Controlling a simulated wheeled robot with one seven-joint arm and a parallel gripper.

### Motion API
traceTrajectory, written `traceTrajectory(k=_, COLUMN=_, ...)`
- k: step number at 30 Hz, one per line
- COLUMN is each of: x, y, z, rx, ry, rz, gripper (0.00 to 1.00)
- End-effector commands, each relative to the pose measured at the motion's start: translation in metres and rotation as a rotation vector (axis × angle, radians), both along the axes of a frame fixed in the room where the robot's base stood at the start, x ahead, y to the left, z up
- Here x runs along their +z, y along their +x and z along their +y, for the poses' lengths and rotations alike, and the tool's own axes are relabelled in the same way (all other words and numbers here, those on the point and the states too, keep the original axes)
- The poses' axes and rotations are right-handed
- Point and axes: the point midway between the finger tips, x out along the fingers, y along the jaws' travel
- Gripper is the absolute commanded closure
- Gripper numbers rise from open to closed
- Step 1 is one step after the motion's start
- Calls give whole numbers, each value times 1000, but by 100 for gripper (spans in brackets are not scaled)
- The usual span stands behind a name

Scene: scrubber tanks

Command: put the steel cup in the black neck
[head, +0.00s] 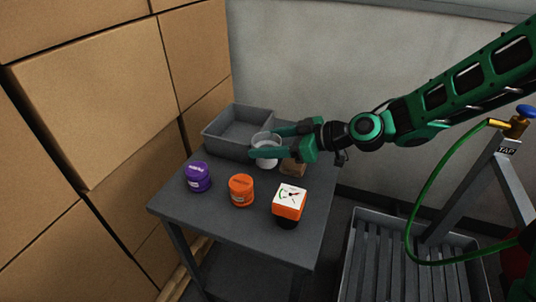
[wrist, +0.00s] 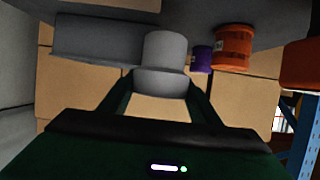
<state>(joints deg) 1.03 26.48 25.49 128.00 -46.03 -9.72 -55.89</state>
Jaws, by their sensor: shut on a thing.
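The steel cup (head: 266,158) is a pale grey, open-topped cylinder at the back of the small grey table. It stays upright between the fingers of my gripper (head: 266,143), which is shut on it. In the wrist view the cup (wrist: 165,52) sits between the two fingertips (wrist: 160,88). I cannot tell whether its base touches the tabletop. I cannot make out a black neck in either view.
On the table (head: 235,228) are a grey bin (head: 225,142), a purple tub (head: 198,178), an orange tub (head: 241,190), an orange gauge box (head: 289,203) and a brown block (head: 293,167). Cartons (head: 95,95) stand left. A slatted tray (head: 400,262) and green hose (head: 424,205) are right.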

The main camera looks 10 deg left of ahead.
Motion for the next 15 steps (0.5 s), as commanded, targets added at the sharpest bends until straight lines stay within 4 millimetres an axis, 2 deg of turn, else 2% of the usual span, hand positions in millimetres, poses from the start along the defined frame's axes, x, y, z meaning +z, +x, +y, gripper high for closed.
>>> traceTrajectory(k=9, x=-35, y=-1, z=0, rx=1, ry=0, rz=5, gripper=69)
traceTrajectory(k=15, x=-39, y=-1, z=0, rx=0, ry=0, rz=0, gripper=69)
